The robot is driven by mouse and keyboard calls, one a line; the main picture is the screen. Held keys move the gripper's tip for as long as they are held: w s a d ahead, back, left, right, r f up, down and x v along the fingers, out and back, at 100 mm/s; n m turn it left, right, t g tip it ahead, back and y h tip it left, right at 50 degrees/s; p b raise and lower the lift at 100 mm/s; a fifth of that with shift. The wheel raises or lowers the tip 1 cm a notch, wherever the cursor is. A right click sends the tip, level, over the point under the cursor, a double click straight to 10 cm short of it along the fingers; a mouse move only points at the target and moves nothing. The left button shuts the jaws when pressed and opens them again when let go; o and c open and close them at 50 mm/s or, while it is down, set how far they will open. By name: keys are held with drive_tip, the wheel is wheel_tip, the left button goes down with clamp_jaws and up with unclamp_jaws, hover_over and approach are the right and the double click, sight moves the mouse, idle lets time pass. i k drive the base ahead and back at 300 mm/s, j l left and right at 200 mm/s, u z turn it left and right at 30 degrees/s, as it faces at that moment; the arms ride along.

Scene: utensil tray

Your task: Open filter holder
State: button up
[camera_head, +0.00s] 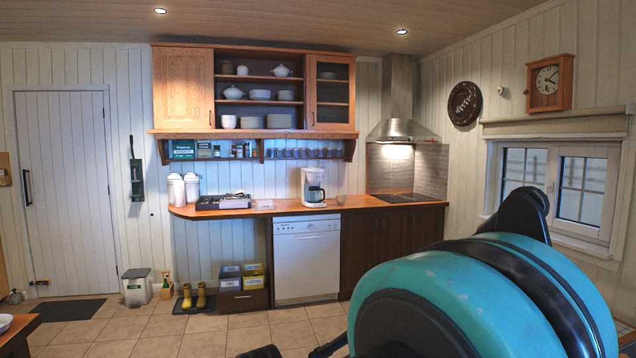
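A white coffee maker (313,187) stands upright on the wooden counter at the back, left of the stove. Its dark glass jug (316,194) sits in its lower part. The filter holder is in the upper white body, too small to make out, and I cannot tell whether it is open or shut. My teal and black arm fills the lower right, far in front of the counter. Dark parts at the bottom edge may belong to my gripper, but they are mostly cut off. I see nothing of mine touching the coffee maker.
A white dishwasher (306,258) is below the counter. Wooden shelves (262,134) hang above. Boots (194,296) and boxes (242,287) stand on the floor at left. Tiled floor before the dishwasher is clear.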

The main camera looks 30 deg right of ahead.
sight(313, 178)
drive_tip(key=i+l+z, duration=0.15)
drive_tip(key=i, duration=0.15)
drive_tip(key=i+l+z, duration=0.15)
drive_tip(key=i, duration=0.15)
drive_tip(key=i+z, duration=0.25)
drive_tip(key=i, duration=1.65)
drive_tip(key=i+z, duration=0.3)
drive_tip(key=i, duration=0.25)
drive_tip(key=i+z, duration=0.25)
drive_tip(key=i, duration=0.3)
drive_tip(key=i+j+z, duration=0.3)
drive_tip(key=i, duration=0.2)
drive_tip(key=i+l+z, duration=0.3)
drive_tip(key=i, duration=0.15)
drive_tip(key=i+z, duration=0.3)
drive_tip(key=i+j, duration=0.05)
drive_tip(key=i, duration=0.05)
